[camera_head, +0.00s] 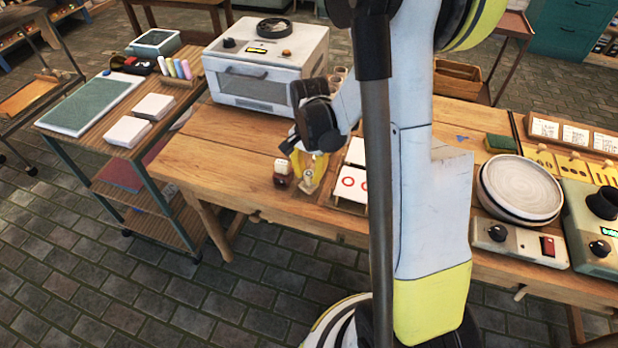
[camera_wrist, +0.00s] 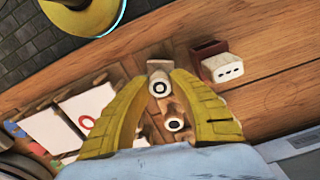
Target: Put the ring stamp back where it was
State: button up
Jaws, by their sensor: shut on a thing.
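My gripper (camera_head: 318,163) is low over the wooden worktable, left of the white cards. In the wrist view its two yellow fingers (camera_wrist: 162,78) are closed around a small stamp with a pale round end (camera_wrist: 159,87); I take it for the ring stamp. In the head view a small pale piece (camera_head: 308,179) shows just under the fingertips. A second small round-topped piece (camera_wrist: 174,123) shows between the fingers, apart from the first. Whether the held stamp touches the table or a holder is hard to tell. A card with a red ring (camera_head: 351,184) lies to the right.
A small red-brown holder with a white dotted top (camera_head: 281,175) stands close left of my gripper; it also shows in the wrist view (camera_wrist: 222,68). A white oven (camera_head: 265,68) stands behind. A turntable (camera_head: 520,187) is far right. Bare wood (camera_head: 215,150) lies left.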

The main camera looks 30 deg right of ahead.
jog(key=shift+f, duration=0.2)
jog(key=o, duration=0.9)
jog(key=shift+r, duration=0.1)
